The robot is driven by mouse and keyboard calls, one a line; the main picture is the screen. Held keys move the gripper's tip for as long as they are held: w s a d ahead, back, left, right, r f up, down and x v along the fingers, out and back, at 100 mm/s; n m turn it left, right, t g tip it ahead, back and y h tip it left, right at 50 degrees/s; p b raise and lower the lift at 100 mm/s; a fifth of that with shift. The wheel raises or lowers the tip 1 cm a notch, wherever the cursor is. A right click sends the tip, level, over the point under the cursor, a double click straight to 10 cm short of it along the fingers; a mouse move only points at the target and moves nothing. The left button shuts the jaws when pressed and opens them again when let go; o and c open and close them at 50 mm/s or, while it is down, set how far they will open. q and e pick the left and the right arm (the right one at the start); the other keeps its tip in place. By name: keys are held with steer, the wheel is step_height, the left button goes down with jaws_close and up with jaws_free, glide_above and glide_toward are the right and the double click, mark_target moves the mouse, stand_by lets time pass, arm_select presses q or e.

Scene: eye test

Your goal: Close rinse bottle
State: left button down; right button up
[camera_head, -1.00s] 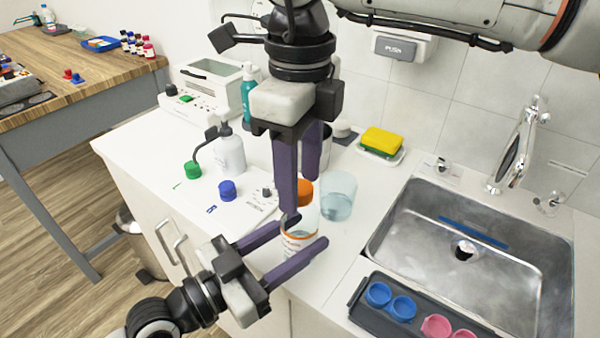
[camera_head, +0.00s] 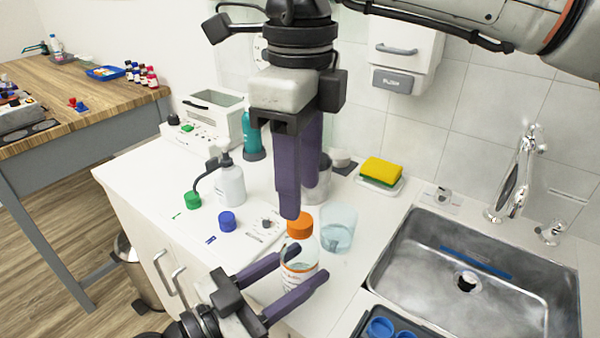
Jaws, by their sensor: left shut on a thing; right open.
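The rinse bottle (camera_head: 300,273) is clear with a white-and-orange label and stands upright near the counter's front edge. Its orange cap (camera_head: 299,228) sits on top of the neck; I cannot tell how tightly. My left gripper (camera_head: 314,262) comes in low from the front left and is shut on the bottle's body, one finger on each side. My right gripper (camera_head: 302,207) points down just above the cap.
A clear beaker (camera_head: 338,230) stands close right of the bottle. A blue cap (camera_head: 227,221), a green cap (camera_head: 193,200) and a white pump bottle (camera_head: 231,182) are to the left. The sink (camera_head: 400,262) and a grey tray (camera_head: 358,328) with blue cups are at right.

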step_height(320, 180, up, 3)
steer(key=n, duration=0.6)
steer(key=shift+r, duration=0.1)
steer(key=shift+f, duration=4.05)
jaws_close()
steer(key=shift+o, duration=0.8)
jaws_free()
